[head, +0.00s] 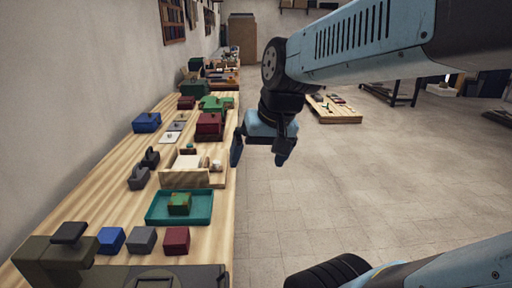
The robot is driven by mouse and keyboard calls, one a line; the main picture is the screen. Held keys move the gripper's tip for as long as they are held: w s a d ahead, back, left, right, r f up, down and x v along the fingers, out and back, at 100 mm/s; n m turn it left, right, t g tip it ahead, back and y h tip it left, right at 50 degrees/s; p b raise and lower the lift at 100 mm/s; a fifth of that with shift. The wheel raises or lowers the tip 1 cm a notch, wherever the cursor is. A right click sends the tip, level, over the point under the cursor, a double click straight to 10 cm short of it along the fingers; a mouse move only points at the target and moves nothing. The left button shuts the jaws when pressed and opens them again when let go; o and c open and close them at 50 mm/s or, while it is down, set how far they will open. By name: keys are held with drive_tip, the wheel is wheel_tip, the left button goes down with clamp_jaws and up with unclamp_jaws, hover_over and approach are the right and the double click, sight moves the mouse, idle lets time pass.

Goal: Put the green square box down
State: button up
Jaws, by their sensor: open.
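A small green square box (179,202) with a brownish patch sits in a shallow teal tray (152,215) on the long wooden table. My gripper (260,158) is open, with its fingers spread and nothing between them. It hangs at the table's right edge, above and beyond the tray in the picture, apart from the box.
Blue (111,240), grey (142,239) and red (176,240) boxes stand in a row in front of the tray. A wooden organiser (184,180) stands behind it, with a dark red box (209,125) further back. The floor right of the table is clear nearby.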

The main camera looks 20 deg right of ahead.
drive_tip(key=shift+n+t+h, duration=0.7)
drive_tip(key=shift+h, duration=0.1)
drive_tip(key=shift+s+d+r, duration=1.15)
drive_tip(key=shift+s, duration=0.2)
